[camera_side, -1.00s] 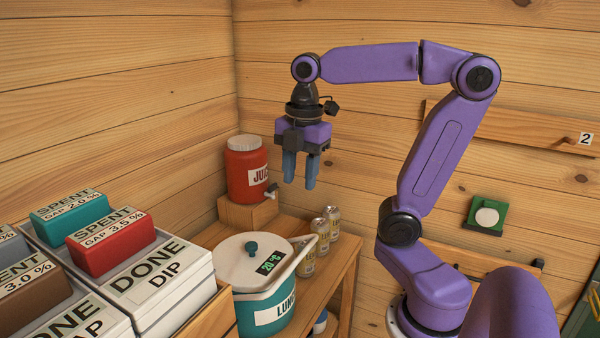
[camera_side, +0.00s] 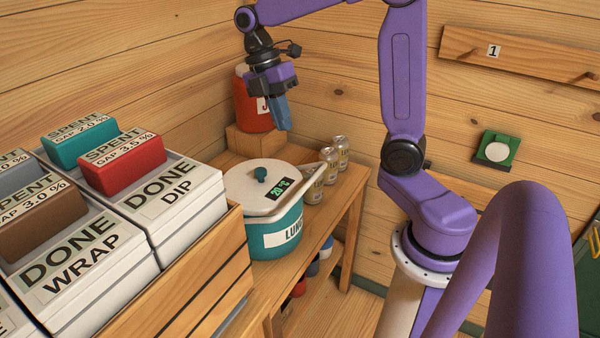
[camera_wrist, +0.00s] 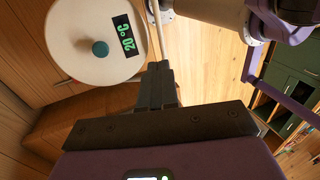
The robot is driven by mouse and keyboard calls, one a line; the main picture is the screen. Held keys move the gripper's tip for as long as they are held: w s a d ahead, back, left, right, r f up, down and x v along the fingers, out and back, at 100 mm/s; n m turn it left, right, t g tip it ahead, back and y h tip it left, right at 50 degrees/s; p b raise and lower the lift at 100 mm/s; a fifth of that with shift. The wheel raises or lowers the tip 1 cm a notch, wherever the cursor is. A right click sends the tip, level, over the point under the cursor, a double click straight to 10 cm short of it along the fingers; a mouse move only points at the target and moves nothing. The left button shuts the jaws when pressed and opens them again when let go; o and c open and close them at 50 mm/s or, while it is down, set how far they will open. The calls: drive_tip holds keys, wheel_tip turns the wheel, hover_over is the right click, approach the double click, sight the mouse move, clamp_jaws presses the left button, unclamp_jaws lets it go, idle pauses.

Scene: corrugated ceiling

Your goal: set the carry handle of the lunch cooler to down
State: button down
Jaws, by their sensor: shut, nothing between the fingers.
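The lunch cooler (camera_side: 277,243) stands on a wooden bench, with a teal body, a white lid (camera_side: 245,182), a teal knob and a "20 °C" display. Its pale carry handle (camera_side: 316,172) shows as a slanted bar at the lid's right side, its raised end near the cans; it does not hang flat against the body. My gripper (camera_side: 284,128) is above and behind the lid, fingers together and empty, apart from the cooler. In the wrist view the lid (camera_wrist: 75,30) is at upper left, the handle (camera_wrist: 155,40) runs beside its right edge, and my fingertips (camera_wrist: 159,68) are near that bar in the picture.
A red juice jug (camera_side: 247,108) on a wooden block stands behind my gripper and is partly hidden by it. Several drink cans (camera_side: 329,168) stand right of the cooler. A wooden crate with labelled boxes (camera_side: 150,205) stands close on the left. Open air lies above the lid.

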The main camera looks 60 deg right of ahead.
sight(304, 186)
drive_tip(key=x, duration=1.3)
drive_tip(key=shift+s+f, duration=0.2)
drive_tip(key=shift+f, duration=0.05)
drive_tip(key=shift+s+f, duration=0.5)
drive_tip(key=shift+f, duration=0.05)
drive_tip(key=x, duration=0.7)
drive_tip(key=shift+s+r, duration=0.15)
drive_tip(key=shift+s, duration=0.15)
